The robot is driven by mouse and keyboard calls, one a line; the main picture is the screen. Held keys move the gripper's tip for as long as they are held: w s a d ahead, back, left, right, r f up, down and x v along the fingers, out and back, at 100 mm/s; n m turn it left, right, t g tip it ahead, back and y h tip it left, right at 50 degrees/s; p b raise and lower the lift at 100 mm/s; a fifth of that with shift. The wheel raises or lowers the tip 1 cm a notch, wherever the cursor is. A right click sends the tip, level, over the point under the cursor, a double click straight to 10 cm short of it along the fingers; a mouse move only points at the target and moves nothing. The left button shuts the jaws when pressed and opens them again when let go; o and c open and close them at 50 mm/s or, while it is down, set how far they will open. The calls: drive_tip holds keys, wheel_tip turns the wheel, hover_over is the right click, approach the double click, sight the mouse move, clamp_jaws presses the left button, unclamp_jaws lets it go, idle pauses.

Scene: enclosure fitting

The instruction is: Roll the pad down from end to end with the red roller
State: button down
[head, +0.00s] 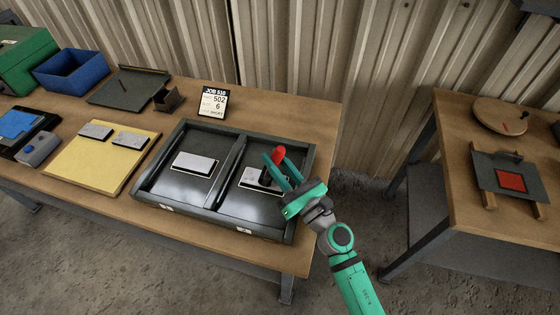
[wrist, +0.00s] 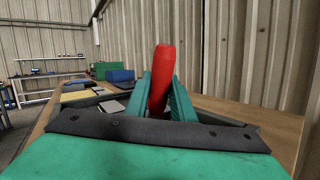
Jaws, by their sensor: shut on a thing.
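My gripper (head: 275,159) is shut on the red roller (head: 279,152) above the right compartment of the dark tray-like enclosure (head: 176,127). In the wrist view the roller's red handle (wrist: 163,70) stands up, slightly tilted, between my green fingers (wrist: 161,95). The roller's dark lower part (head: 265,177) is at the right end of a light grey pad (head: 250,176) in that compartment. Whether it touches the pad I cannot tell. My fingers partly hide the pad's right end. Another grey pad (head: 195,164) lies in the left compartment.
A divider (head: 230,168) runs between the compartments. A yellow board (head: 87,164) with two grey pads (head: 95,131) lies to the left. A job card (head: 213,102) stands behind the enclosure. A blue bin (head: 72,73) is at the back left. A second table (head: 470,215) stands at the right.

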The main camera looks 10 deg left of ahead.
drive_tip(key=shift+a+f, duration=0.15)
drive_tip(key=shift+a, duration=1.7)
drive_tip(key=shift+w+a+r, duration=0.1)
drive_tip(key=shift+a+r, duration=0.05)
drive_tip(key=shift+a, duration=0.5)
drive_tip(key=shift+a+r, duration=0.15)
drive_tip(key=shift+a, duration=0.45)
drive_tip(key=shift+f, duration=0.4)
